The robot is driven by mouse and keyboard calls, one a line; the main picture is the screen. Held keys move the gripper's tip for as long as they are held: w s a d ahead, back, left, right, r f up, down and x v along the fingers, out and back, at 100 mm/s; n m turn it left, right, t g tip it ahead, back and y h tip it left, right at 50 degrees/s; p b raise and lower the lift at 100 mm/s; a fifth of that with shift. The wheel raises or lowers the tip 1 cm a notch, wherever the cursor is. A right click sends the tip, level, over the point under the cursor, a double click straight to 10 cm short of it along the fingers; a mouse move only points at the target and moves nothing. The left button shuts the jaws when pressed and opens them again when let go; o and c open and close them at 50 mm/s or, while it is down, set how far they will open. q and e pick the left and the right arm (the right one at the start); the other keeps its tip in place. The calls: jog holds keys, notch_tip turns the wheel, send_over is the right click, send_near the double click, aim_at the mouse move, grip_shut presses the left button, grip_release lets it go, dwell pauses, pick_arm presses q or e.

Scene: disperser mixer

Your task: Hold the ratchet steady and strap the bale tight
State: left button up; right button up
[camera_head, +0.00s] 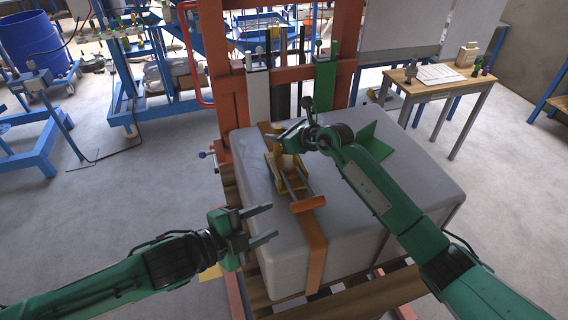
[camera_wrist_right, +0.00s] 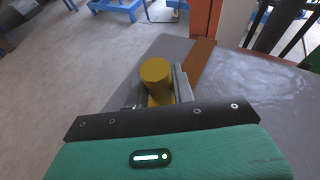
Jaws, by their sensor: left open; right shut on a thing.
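The large grey bale (camera_head: 255,190) lies on a wooden pallet under an orange strap (camera_head: 317,255). On top of it, the ratchet has a yellow body (camera_head: 273,165) and a lever ending in an orange grip (camera_head: 308,203). My right gripper (camera_head: 287,137) is shut on the ratchet's yellow upright post, which shows as a yellow cylinder (camera_wrist_right: 156,76) between the fingers in the right wrist view. The arm and gripper hide part of the ratchet. My left gripper (camera_head: 271,223) is open and empty near the bale's left front edge, left of the orange grip and apart from it.
An orange press frame (camera_head: 212,60) stands behind the bale. A green bracket (camera_head: 370,143) rises beside my right forearm. A wooden table (camera_head: 425,88) with papers stands at the back right, and a blue drum (camera_head: 30,45) at the back left.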

jog(key=o, duration=0.6)
jog(key=shift+r, duration=0.1)
jog(key=shift+r+p, duration=0.35)
jog(key=shift+r, duration=0.2)
pick_arm(q)
jog(key=shift+r, duration=0.35)
pick_arm(e)
jog(key=o, duration=0.6)
